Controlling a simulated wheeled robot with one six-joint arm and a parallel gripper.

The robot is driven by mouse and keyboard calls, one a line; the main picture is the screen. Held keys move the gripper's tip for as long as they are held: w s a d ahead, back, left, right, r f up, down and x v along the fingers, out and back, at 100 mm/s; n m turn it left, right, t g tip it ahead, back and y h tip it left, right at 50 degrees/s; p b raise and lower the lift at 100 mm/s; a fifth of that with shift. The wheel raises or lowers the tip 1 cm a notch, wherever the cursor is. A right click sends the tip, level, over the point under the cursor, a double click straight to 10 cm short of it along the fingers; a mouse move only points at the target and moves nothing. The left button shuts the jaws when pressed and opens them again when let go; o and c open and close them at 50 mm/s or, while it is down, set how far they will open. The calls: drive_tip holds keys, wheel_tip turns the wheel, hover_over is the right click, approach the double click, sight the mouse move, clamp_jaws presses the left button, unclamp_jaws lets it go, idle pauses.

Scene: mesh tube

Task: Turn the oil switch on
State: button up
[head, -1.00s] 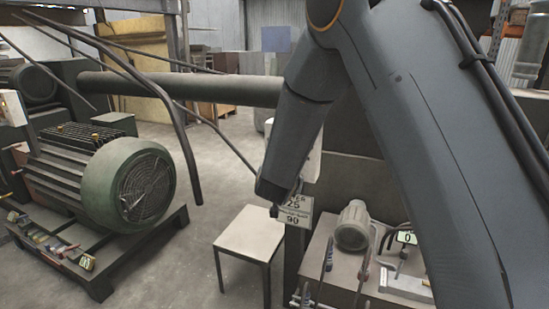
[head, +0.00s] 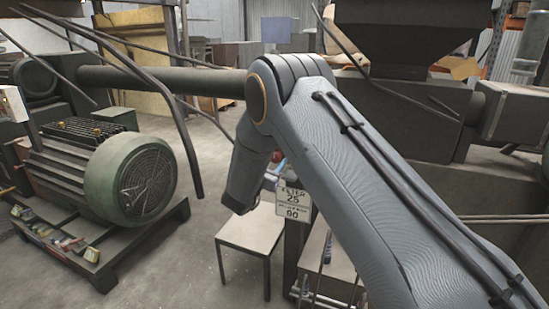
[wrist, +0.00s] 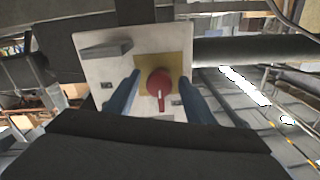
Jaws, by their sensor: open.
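The switch is a red rotary knob (wrist: 159,83) with a pale pointer mark, on a yellow square plate (wrist: 176,62) fixed to a light panel (wrist: 92,50). In the wrist view the knob's pointer end faces down in the picture. My gripper (wrist: 160,92) is open, with its two blue fingers on the left and right of the knob. I cannot tell whether they touch it. In the head view my arm hides most of the switch; a bit of red (head: 279,156) shows beside my arm.
A sign reading 25 and 90 (head: 292,203) hangs below the switch area. A small table (head: 250,232) stands in front. A large green motor (head: 130,180) is at the left, and a thick horizontal pipe (head: 160,80) runs behind.

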drive_tip(key=shift+w+d, duration=0.25)
drive_tip(key=shift+w, duration=0.4)
drive_tip(key=c, duration=1.1)
drive_tip(key=shift+o, duration=0.2)
